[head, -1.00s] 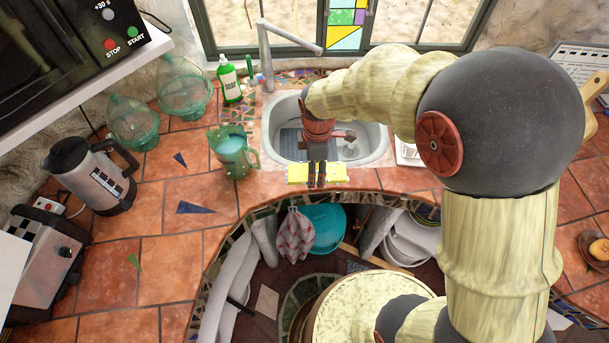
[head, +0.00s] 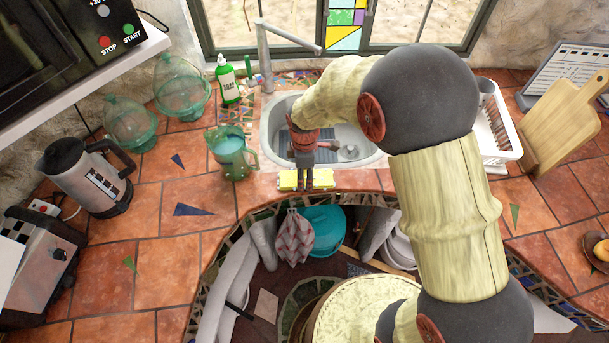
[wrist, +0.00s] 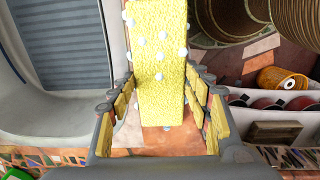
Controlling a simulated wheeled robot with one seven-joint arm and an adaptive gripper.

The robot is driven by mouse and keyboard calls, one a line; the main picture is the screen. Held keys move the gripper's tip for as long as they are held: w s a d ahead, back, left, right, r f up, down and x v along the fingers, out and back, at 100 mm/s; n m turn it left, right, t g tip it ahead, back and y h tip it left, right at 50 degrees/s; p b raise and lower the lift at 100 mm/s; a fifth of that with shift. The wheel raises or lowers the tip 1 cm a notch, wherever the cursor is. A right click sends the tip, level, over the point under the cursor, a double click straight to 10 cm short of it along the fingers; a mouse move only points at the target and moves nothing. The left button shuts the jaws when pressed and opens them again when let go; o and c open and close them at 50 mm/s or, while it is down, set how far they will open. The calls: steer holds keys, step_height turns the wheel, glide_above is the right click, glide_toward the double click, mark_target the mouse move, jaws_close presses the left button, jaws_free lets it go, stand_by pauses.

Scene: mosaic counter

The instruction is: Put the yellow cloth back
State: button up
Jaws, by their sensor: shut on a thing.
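The yellow cloth (head: 323,179) is at the front edge of the sink (head: 268,135) in the head view, showing on both sides of my fingers. My gripper (head: 306,188) points down over it and is shut on its middle. In the wrist view the cloth (wrist: 158,45) is a thick yellow strip with white dots, running lengthwise between the two fingers of my gripper (wrist: 160,88). The fingers hide part of it in the head view. I cannot tell whether it touches the counter.
A green pitcher (head: 232,153) stands left of the sink, with a soap bottle (head: 229,82) behind it. The faucet (head: 264,55) rises at the back. A white dish rack (head: 497,125) and a cutting board (head: 558,125) stand right. Terracotta counter (head: 155,255) is free at the left.

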steer(key=shift+f, duration=0.1)
steer(key=o, duration=1)
steer(key=shift+o, duration=0.4)
steer(key=s+d+r+m+t+p, duration=0.1)
steer(key=s+d+r+m, duration=0.1)
steer(key=r, duration=0.6)
steer(key=s+d+r+m, duration=0.1)
steer(key=d+r+m, duration=0.15)
steer(key=r, duration=0.65)
steer(key=s+d+r+m+t+p, duration=0.1)
steer(key=s+d+r+m, duration=0.1)
steer(key=r, duration=0.6)
steer(key=s+d+r+m+t, duration=0.1)
steer(key=s+d+r+m, duration=0.3)
steer(key=s, duration=0.3)
steer(key=s+d+r+m+t, duration=0.2)
steer(key=s+d+r+m, duration=0.2)
steer(key=s+m, duration=0.3)
steer(key=shift+s+d+t, duration=0.15)
steer(key=shift+s+t, duration=0.15)
steer(key=shift+s, duration=0.2)
